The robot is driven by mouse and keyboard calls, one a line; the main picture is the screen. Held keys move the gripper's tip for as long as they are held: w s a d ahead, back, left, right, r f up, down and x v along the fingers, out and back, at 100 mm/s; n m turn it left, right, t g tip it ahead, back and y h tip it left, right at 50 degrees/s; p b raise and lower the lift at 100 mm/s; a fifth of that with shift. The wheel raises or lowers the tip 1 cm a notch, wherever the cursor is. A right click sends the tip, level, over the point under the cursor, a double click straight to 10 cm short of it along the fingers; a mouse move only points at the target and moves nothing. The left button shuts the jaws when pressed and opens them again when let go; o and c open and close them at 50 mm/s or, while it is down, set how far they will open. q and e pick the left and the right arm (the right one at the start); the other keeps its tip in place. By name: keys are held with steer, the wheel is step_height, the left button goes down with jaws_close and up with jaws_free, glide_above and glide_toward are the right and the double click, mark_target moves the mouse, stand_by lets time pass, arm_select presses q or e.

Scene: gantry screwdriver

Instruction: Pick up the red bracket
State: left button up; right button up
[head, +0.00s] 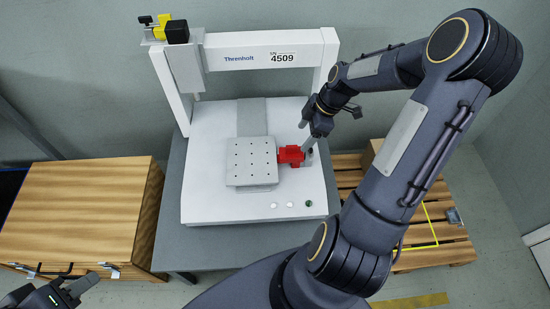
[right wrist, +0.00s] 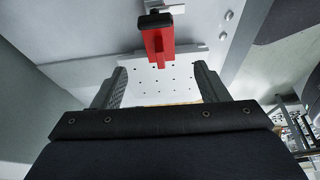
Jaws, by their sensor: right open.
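The red bracket (head: 289,155) lies on the white machine bed, against the right side of the perforated plate (head: 250,162). My right gripper (head: 306,140) is above the bracket's right end in the head view. In the right wrist view the bracket (right wrist: 158,42) is ahead of my right gripper (right wrist: 159,68), roughly centred between its two spread fingers. The jaws are open and empty; contact with the bracket cannot be judged. My left gripper (head: 72,289) is at the bottom left, far from the bracket, partly cut off by the frame, its jaw state unclear.
The white gantry (head: 262,52) spans the back of the machine, with a yellow and black tool unit (head: 168,29) at its left. A wooden cabinet (head: 80,205) stands left, a pallet (head: 440,235) right. White and green buttons (head: 308,203) line the bed's front.

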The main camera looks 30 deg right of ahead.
mark_target(294, 146)
steer(key=shift+w+a+f, duration=0.1)
steer(key=shift+w+f, duration=0.05)
steer(key=shift+f, duration=0.35)
steer(key=shift+w+f, duration=0.15)
steer(key=shift+f, duration=0.35)
steer(key=x, duration=0.3)
steer(key=a+b+x, duration=0.1)
steer(key=x, duration=0.2)
steer(key=shift+w+f, duration=0.1)
steer(key=c, duration=1.1)
